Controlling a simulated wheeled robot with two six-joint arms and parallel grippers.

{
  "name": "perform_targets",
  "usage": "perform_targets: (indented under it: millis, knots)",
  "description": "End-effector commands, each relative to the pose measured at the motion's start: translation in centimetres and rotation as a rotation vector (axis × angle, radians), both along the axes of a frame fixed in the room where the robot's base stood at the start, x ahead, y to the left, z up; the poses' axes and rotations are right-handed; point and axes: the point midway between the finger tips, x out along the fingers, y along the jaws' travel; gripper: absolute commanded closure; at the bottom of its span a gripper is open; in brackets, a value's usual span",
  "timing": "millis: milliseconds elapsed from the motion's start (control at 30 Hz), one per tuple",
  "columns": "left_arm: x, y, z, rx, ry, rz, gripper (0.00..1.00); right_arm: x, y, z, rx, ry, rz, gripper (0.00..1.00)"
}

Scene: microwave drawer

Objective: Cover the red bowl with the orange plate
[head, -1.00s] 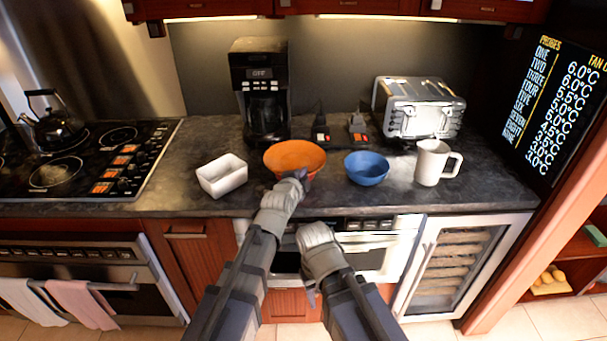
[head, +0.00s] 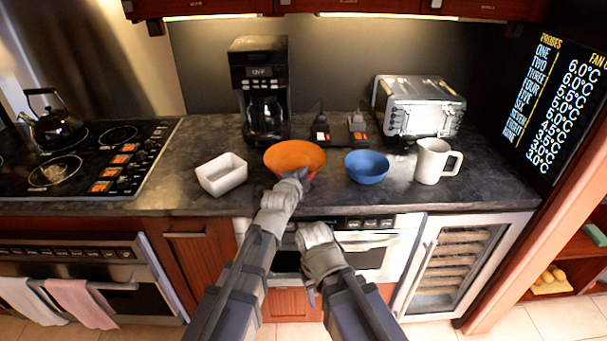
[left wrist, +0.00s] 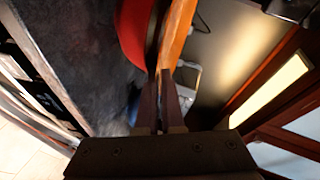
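The orange plate (head: 295,156) lies over or just above the red bowl on the counter in the head view, slightly tilted. The red bowl is mostly hidden there; its red side shows in the left wrist view (left wrist: 132,32), beside the orange plate (left wrist: 174,38). My left gripper (head: 302,178) is at the plate's near edge. In the left wrist view its two fingers (left wrist: 161,100) are close together around the plate's rim. My right gripper (head: 312,290) hangs low in front of the oven, away from the plate; its fingers do not show clearly.
A white rectangular dish (head: 222,174) stands to the left, a blue bowl (head: 367,168) and a white mug (head: 435,162) to the right. A coffee maker (head: 262,90) and a toaster (head: 418,107) stand behind. The stove (head: 85,160) is at far left.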

Motion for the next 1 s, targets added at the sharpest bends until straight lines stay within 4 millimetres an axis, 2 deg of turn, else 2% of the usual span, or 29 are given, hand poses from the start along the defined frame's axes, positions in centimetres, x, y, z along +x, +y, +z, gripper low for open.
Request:
perform_targets:
  millis: [867,1000]
  knots:
    - [0.02,0.00,-0.84,0.001,-0.002,0.000,1.00,0.00,0.00,-0.88,0.000,0.000,0.000,0.51]
    - [0.01,0.00,-0.80,0.001,-0.002,0.000,0.83,0.00,0.00,-0.84,0.000,0.000,0.000,0.51]
